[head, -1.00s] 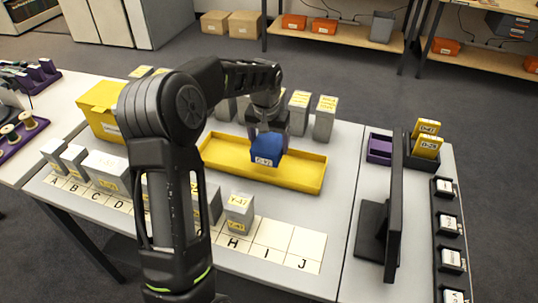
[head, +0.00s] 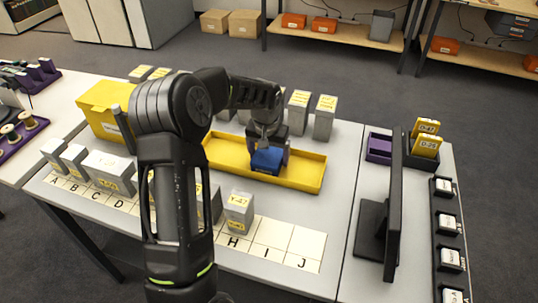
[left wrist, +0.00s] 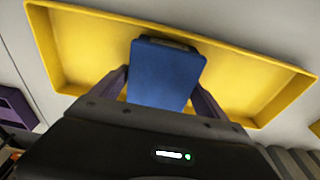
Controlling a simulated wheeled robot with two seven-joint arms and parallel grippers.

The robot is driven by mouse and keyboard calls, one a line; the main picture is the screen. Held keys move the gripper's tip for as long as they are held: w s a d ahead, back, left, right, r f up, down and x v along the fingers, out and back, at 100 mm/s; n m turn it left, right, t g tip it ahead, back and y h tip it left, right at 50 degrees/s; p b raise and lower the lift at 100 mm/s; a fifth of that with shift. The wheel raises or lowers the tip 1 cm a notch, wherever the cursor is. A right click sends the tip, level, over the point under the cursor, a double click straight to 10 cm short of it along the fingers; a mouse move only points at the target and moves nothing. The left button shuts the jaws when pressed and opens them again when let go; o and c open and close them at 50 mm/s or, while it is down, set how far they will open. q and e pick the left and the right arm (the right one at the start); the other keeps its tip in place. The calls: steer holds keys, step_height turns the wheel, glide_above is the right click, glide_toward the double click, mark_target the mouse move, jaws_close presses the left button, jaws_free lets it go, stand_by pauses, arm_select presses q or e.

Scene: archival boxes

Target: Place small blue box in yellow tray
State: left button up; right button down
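The small blue box (head: 267,161) is inside the outline of the yellow tray (head: 306,179), right of the tray's middle. I cannot tell whether its underside touches the tray floor. My left gripper (head: 268,149) reaches down over the tray from the far side of my arm. In the left wrist view, its purple fingers (left wrist: 161,80) are against both sides of the blue box (left wrist: 163,75), and the yellow tray (left wrist: 75,50) spreads out behind it. The box's label is hidden now. My right gripper is not in view.
Grey boxes stand behind the tray (head: 325,118) and along the lettered strip (head: 271,233) in front. A yellow bin (head: 97,105) is left of the tray. A black monitor (head: 391,205) and a purple tray (head: 379,147) stand to the right. The tray's right end is empty.

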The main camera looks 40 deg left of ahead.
mark_target(267, 158)
arm_select(q)
steer(key=shift+o, duration=1.2)
steer(key=shift+r, duration=0.1)
step_height(267, 158, up, 12)
steer(key=s, duration=0.1)
steer(key=shift+s+d, duration=0.3)
steer(key=shift+s, duration=0.05)
